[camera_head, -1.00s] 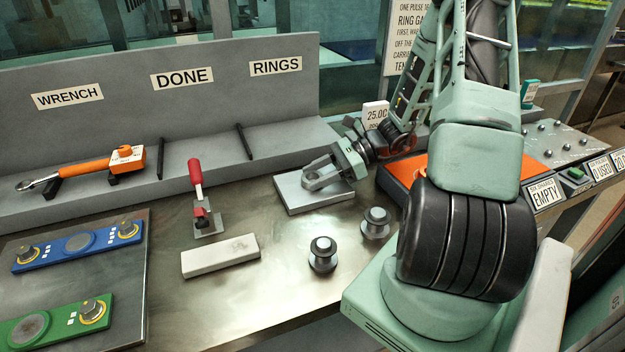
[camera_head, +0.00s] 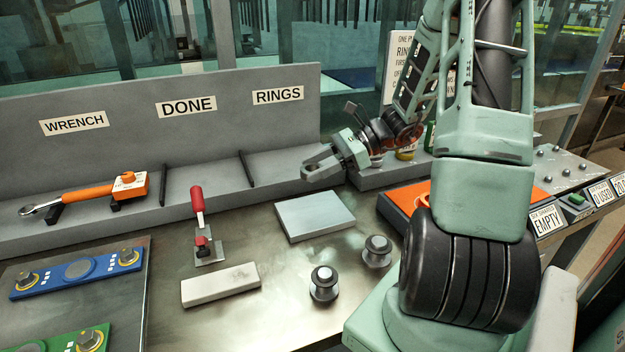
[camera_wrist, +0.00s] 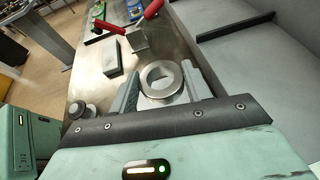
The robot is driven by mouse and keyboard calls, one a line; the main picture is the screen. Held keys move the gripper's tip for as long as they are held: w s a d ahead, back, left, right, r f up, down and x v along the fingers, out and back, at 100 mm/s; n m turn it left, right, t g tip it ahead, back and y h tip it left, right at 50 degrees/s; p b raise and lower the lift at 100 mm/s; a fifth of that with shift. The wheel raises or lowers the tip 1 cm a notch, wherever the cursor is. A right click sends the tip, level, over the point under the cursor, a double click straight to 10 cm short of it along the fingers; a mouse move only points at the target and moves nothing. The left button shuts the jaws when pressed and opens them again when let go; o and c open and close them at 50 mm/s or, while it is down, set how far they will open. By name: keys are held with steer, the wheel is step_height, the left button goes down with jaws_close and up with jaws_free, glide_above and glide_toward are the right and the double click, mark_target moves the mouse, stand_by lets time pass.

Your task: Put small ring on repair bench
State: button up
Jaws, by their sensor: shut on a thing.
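A small steel ring (camera_wrist: 147,85) is between the two fingers of my gripper in the wrist view. My gripper (camera_wrist: 161,86) is shut on it. In the head view my gripper (camera_head: 318,172) is raised above the back edge of a pale flat block (camera_head: 312,217), and the ring is hard to make out there. The metal bench top (camera_head: 270,295) lies below and in front of the gripper. I take it for the repair bench, though no label on it shows.
Two knobbed posts (camera_head: 324,283) (camera_head: 377,250), a grey bar (camera_head: 220,284) and a red-handled clamp (camera_head: 199,220) stand on the bench. An orange wrench (camera_head: 90,192) rests on the grey shelf under signs. Bare metal lies around the bar.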

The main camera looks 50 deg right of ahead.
steer(key=w+d+r+m+t+h, duration=0.1)
steer(key=w+r+m+t+h, duration=0.1)
steer(key=w, duration=0.6)
steer(key=w+r+m+t+h, duration=0.1)
steer(key=w+m+t+h, duration=0.15)
steer(key=w, duration=0.45)
glide_above(278, 173)
steer(key=shift+m+g, duration=0.25)
step_height(278, 173, down, 5)
steer(key=shift+s+r+b, duration=0.1)
steer(key=shift+r+b, duration=0.05)
steer(key=shift+b, duration=0.25)
steer(key=shift+f, duration=2.25)
steer(key=shift+f, duration=0.1)
steer(key=o, duration=1.1)
steer(key=shift+c, duration=0.2)
